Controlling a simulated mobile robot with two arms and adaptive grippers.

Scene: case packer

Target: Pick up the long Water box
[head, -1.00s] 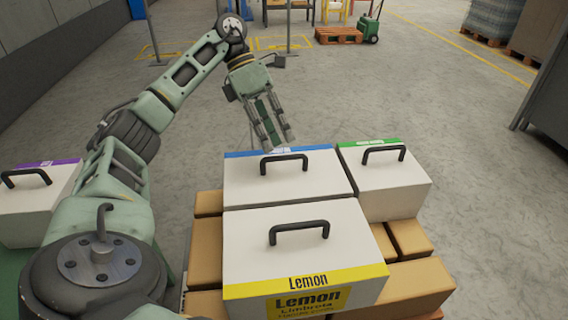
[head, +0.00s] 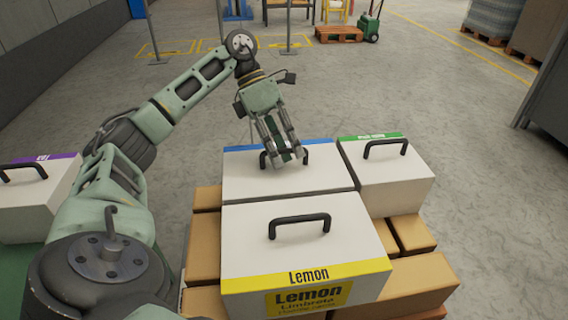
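A long white box with a blue band (head: 240,183) sits behind the Lemon box on the stack. Its label text is hidden or too small to read, so I cannot confirm it says Water. Its dark handle (head: 264,160) is partly covered by my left gripper (head: 290,163). The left gripper points down over this handle, with its two fingers apart. I cannot tell whether the fingers straddle the bar or touch it. My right gripper is not in view.
The white Lemon box (head: 290,245) with a yellow band stands in front. A green-banded box (head: 395,175) stands close on the right. A purple-banded box (head: 40,205) is at far left. Brown cartons (head: 203,250) lie underneath. Open floor lies behind.

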